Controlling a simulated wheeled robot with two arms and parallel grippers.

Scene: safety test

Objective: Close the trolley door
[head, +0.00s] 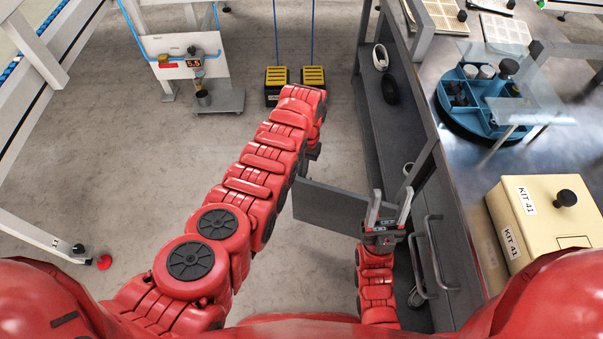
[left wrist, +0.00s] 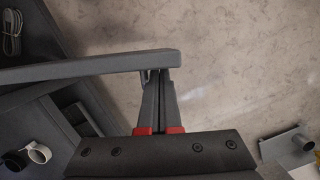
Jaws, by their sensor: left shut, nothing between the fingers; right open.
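The trolley door (head: 330,207) is a dark grey panel standing out from the open side of the trolley (head: 428,120), so it is ajar. In the left wrist view the door (left wrist: 90,68) is seen nearly edge-on, reaching in from the left across my left fingertips. My left gripper (head: 313,153) is mostly hidden under my arm in the head view. In the left wrist view the left gripper (left wrist: 161,80) is shut and empty, its tips close to the door's end; contact is unclear. My right gripper (head: 389,207) is open, fingers up, near the door's right end.
The trolley shelf holds a white item (head: 380,57) and a black item (head: 390,90). On top are a blue round tray (head: 447,118) and a cream box (head: 545,233). Yellow-topped blocks (head: 277,75) stand on the floor; the floor left of the door is clear.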

